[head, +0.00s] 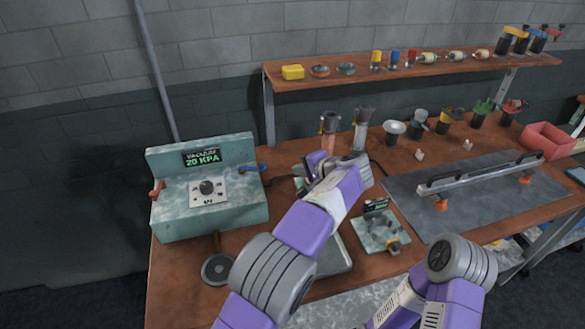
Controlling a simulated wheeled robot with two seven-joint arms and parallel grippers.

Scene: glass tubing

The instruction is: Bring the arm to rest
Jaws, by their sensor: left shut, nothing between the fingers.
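My left arm (316,213), purple and grey, reaches in from the bottom over the wooden bench. Its left gripper (312,172) is at the far end of the arm, above the bench and in front of the two upright tubes at the back. It is shut and I see nothing held in it. My right arm (455,285) shows only in part at the bottom right, and its gripper is out of the picture.
A vacuum unit (206,188) reading 20 KPA stands at left. A small green device (381,232) and a grey mat (420,200) bearing a metal rail (480,173) lie right of my left arm. A loaded shelf (410,72) runs behind. A pink bin (548,141) stands far right.

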